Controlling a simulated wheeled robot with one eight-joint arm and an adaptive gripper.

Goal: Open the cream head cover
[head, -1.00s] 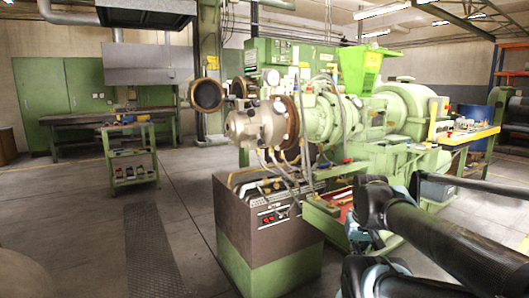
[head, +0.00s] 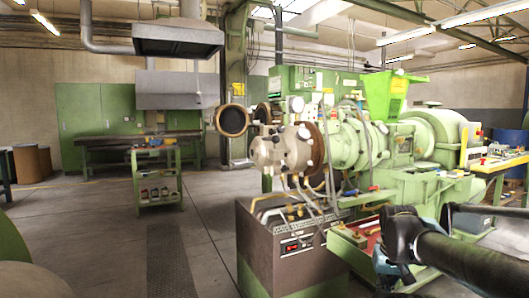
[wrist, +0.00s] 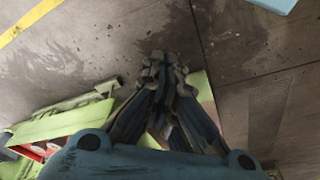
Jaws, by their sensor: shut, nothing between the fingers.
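The cream head cover (head: 283,148) is a rounded metal body at the left end of the green extruder (head: 390,140), in the middle of the head view. I cannot tell from here whether it is open. In the head view my arm is low on the right, apart from the cover; the fingers cannot be made out there.
A red-lined tray (head: 362,243) is near my arm. A green cart (head: 157,175) stands at the back left. The floor (head: 100,240) at the left is mostly clear.

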